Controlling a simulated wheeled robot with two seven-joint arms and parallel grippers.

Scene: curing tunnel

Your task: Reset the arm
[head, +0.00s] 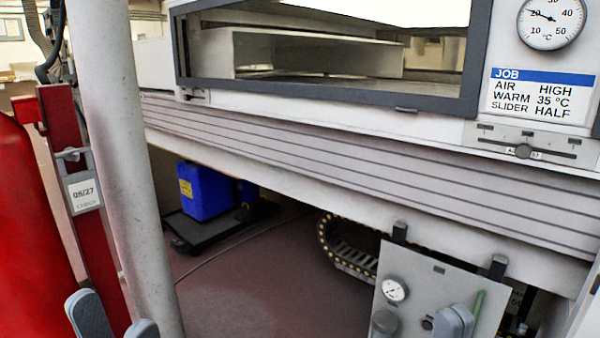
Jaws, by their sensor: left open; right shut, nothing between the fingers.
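My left gripper (113,318) is at the bottom left edge, in front of the red post and the pale pillar. Its two grey fingers are apart with nothing between them. My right gripper (455,322) is at the bottom right, in front of the grey control panel (420,285). Its fingers are together and hold nothing. Only the finger ends of both grippers show; both arms are out of view. I cannot tell whether the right fingertips touch the panel.
The tunnel (360,155) spans the view, with a framed opening above. A pale pillar (120,150) and red post (85,220) stand left. A slider (523,151), job card (540,96) and thermometer dial (551,22) are upper right. A blue container (205,192) sits underneath.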

